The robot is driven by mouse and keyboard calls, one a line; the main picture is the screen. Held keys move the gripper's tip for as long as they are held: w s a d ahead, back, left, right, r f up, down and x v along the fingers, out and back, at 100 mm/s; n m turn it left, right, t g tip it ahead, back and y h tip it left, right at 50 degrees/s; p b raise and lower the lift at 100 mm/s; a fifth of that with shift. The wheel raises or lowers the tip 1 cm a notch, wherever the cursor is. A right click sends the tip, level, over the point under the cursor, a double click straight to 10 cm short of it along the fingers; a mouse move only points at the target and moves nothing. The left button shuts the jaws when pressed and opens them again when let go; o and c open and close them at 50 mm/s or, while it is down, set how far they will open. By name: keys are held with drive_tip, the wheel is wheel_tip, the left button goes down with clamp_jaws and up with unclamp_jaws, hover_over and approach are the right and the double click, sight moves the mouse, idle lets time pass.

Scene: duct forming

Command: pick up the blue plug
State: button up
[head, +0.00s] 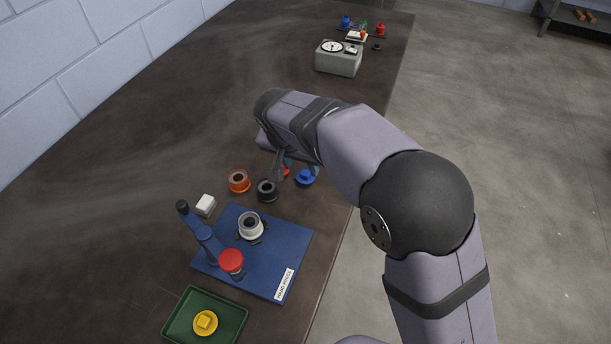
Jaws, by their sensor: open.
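The blue plug (306,177) sits on the dark table near its right edge, beside my forearm. My gripper (282,171) is open and points down just left of the blue plug, over a red piece (287,172) that is partly hidden. I cannot tell whether a fingertip touches anything. My arm covers part of the area behind the gripper.
A black ring (267,190) and an orange ring (239,181) stand close to the left. A blue press board (270,277) with a red-knobbed lever, a white block (205,205) and a green tray (235,308) lie nearer. A grey gauge box (339,62) stands far back.

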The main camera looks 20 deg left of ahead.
sight(305, 173)
drive_tip(key=shift+p+x, duration=0.9)
drive_tip(key=shift+x, duration=1.8)
drive_tip(key=shift+w+d, duration=0.1)
drive_tip(key=shift+w, duration=0.05)
drive_tip(key=c, duration=0.8)
